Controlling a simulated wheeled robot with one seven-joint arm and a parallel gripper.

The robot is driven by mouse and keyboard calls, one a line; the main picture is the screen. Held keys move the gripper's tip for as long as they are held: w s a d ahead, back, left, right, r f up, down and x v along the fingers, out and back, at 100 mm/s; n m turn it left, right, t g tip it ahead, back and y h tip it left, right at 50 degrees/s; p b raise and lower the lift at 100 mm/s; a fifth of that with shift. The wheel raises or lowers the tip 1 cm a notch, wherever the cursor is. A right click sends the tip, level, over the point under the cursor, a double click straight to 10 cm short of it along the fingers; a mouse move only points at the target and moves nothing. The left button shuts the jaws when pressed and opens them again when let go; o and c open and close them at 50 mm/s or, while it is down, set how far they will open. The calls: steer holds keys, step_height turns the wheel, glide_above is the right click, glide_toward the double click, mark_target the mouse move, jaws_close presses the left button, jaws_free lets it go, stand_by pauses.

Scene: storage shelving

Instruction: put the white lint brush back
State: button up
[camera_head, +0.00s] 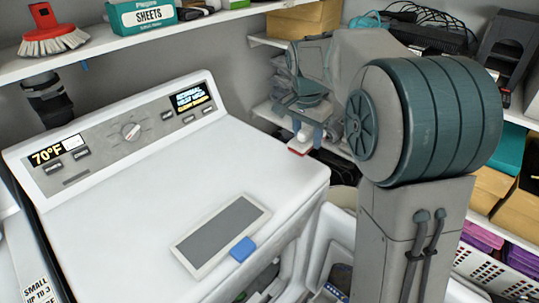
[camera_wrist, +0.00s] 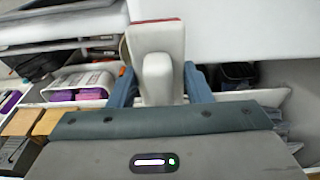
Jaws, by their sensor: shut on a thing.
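The white lint brush (camera_wrist: 158,42) has a pale handle and a red edge. In the wrist view my gripper (camera_wrist: 160,85) is shut on its handle, with a blue finger on each side. In the head view the brush (camera_head: 299,143) shows small, with its red edge downward. There my gripper (camera_head: 306,128) holds it in the air near the back right corner of the white washer or dryer (camera_head: 130,190). Part of the gripper is hidden by the brush and arm.
A grey panel with a white frame and blue tab (camera_head: 218,236) lies on the machine top. The upper left shelf (camera_head: 90,57) holds a red scrub brush (camera_head: 52,32) and a teal sheets box (camera_head: 143,14). Cluttered shelves and bins stand at right. Most of the machine top is clear.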

steer(key=p, duration=0.2)
glide_above(269, 167)
step_height(269, 167, down, 6)
steer(key=shift+s+a+f, duration=0.1)
steer(key=shift+f, duration=2.1)
steer(key=shift+f, duration=0.2)
steer(key=o, duration=1.2)
steer(key=shift+r, duration=0.1)
